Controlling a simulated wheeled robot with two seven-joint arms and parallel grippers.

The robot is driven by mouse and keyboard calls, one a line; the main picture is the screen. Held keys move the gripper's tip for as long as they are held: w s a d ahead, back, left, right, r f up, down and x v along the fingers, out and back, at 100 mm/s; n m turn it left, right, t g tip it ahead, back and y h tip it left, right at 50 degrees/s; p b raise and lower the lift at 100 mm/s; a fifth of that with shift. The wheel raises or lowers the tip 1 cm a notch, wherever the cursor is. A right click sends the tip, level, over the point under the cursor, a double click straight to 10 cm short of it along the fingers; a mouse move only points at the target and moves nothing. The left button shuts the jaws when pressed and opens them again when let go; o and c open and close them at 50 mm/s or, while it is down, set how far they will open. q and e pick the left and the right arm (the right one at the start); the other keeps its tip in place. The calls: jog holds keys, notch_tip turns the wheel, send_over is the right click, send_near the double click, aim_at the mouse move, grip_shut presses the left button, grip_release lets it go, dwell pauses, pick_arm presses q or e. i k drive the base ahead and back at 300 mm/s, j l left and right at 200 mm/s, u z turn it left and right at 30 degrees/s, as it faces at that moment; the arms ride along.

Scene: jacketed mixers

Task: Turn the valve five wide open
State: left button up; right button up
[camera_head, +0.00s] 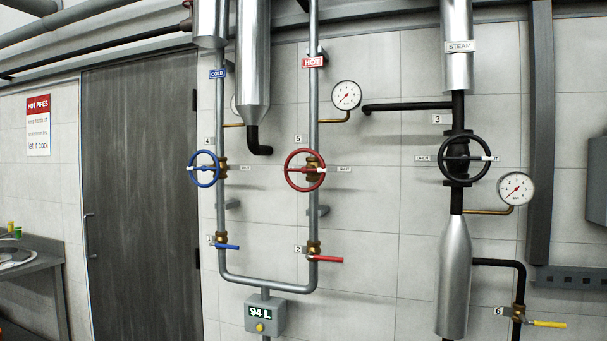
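Valve five is the red handwheel (305,170) on the vertical pipe under the red HOT label (313,62). The number tag 5 (298,139) is above and left of it. The wheel has a brass body behind it and a white mark on its right side, facing a small tag that seems to read SHUT (344,169). Neither of my grippers shows in the head view, and nothing touches the wheel.
A blue handwheel 4 (204,169) is left, a black STEAM handwheel 3 (465,158) right. Lever valves with blue (228,247) and red (328,259) handles sit below. Gauges (346,95) and a 94 L meter (264,314) are near. A counter (40,262) stands far left.

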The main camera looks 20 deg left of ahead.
aim_at(324, 169)
jog(key=i+l+u, duration=0.15)
jog(key=i+l, duration=0.3)
jog(key=i, duration=0.2)
jog(key=i+l+u, duration=0.15)
jog(key=i+l, duration=0.35)
jog(key=i, duration=0.1)
